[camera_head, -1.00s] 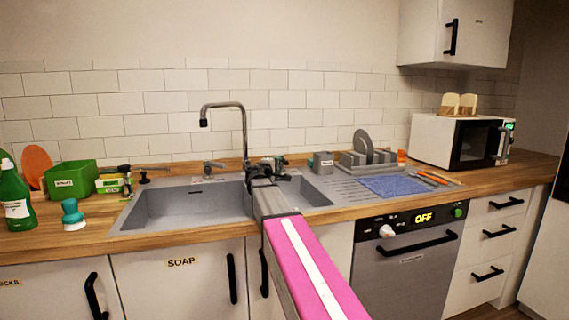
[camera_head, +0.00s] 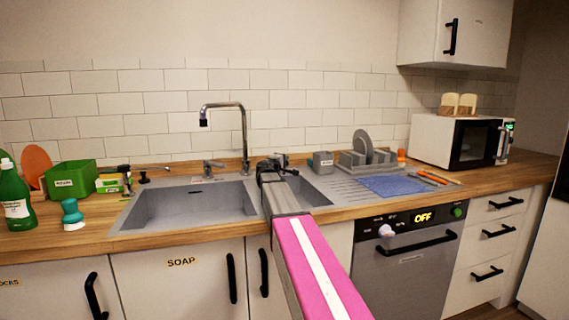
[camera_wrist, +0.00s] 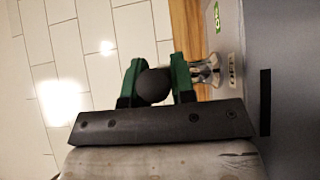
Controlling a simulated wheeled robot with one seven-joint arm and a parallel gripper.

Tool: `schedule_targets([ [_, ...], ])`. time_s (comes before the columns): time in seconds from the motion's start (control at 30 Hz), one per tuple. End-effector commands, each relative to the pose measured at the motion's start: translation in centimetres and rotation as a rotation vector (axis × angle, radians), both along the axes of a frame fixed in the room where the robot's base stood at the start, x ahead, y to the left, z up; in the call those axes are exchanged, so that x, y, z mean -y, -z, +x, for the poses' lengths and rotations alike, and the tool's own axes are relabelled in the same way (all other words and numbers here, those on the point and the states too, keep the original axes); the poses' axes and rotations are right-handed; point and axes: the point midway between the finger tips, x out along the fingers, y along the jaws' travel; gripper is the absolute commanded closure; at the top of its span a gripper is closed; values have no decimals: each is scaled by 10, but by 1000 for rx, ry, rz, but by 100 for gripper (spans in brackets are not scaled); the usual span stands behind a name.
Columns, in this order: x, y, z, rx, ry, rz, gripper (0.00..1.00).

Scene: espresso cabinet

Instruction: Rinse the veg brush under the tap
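A teal brush-like thing with a round knob (camera_head: 71,213) stands on the counter left of the sink. I cannot tell if it is the veg brush. The tap (camera_head: 243,130) arches over the sink (camera_head: 190,207), with no water visible below its spout. My gripper (camera_head: 280,160) is over the sink's right part, right of the tap. In the wrist view, the green fingers of my gripper (camera_wrist: 157,82) have a dark round thing (camera_wrist: 153,87) between them, seemingly touching both. The rest of that thing is hidden.
A green bottle (camera_head: 15,196) and green box (camera_head: 72,180) stand at left. A chrome fitting (camera_wrist: 207,72) shows close beside my fingers.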

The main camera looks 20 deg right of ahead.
Motion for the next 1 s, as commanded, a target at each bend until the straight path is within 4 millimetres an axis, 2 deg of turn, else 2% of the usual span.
schedule_targets([
  [0.17,3,0,-1,0,-30,1,100],
  [0.53,18,1,1,-1,-216,2,100],
  [0.9,18,1,2,0,-234,1,100],
  [0.93,18,1,2,0,-234,1,70],
  [1.0,18,1,2,0,-234,1,51],
])
